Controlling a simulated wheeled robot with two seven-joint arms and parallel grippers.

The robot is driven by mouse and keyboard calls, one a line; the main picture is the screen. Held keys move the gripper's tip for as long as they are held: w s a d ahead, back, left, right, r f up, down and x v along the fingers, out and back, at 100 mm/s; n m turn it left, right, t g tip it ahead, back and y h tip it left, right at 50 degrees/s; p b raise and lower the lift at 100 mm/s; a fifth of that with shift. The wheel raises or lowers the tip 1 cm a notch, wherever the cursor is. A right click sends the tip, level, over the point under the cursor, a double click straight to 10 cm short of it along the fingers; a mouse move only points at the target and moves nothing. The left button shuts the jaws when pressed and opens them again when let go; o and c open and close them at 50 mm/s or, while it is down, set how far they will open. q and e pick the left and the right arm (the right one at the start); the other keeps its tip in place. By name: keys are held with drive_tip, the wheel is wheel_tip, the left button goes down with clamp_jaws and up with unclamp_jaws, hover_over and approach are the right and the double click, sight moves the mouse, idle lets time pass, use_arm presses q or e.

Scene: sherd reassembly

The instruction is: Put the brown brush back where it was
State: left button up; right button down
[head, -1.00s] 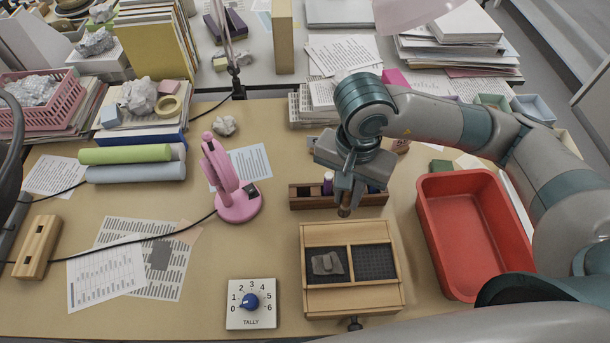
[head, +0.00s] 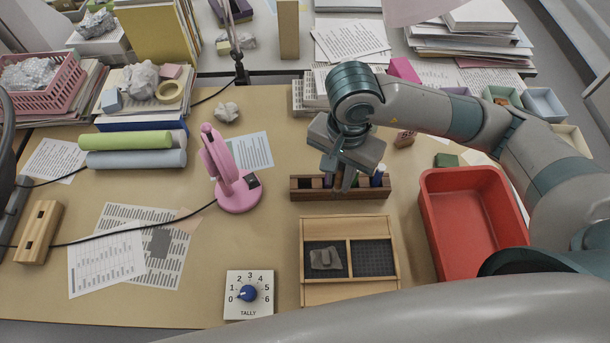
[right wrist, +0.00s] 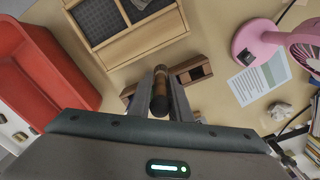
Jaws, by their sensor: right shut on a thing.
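My right gripper (head: 343,186) is over the brown wooden rack (head: 374,193) at the back middle of the table. In the right wrist view the gripper (right wrist: 161,97) is shut on the brown brush (right wrist: 160,92), whose dark rounded end shows between the fingers. The rack (right wrist: 197,70) shows behind the brush there. The rack holds several small items, one of them a white-and-blue one (head: 377,178) at its right. I cannot tell whether the brush's lower end is inside a slot. My left gripper is not in view.
A two-compartment wooden tray (head: 350,292) with a grey sherd (head: 326,259) lies in front of the rack. A red bin (head: 470,280) stands to the right, a pink fan (head: 238,198) to the left. A tally dial (head: 249,308) sits at the front.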

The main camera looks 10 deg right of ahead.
drive_tip(key=w+a+f+p, duration=0.3)
drive_tip(key=w+a+f, duration=0.2)
drive_tip(key=w, duration=0.2)
drive_tip(key=shift+w+a+f, duration=0.25)
drive_tip(key=shift+a+f, duration=0.05)
wheel_tip(320, 180, down, 3)
drive_tip(key=shift+f+p, duration=0.15)
drive_tip(key=shift+p, duration=0.9)
drive_tip(key=shift+f, duration=0.35)
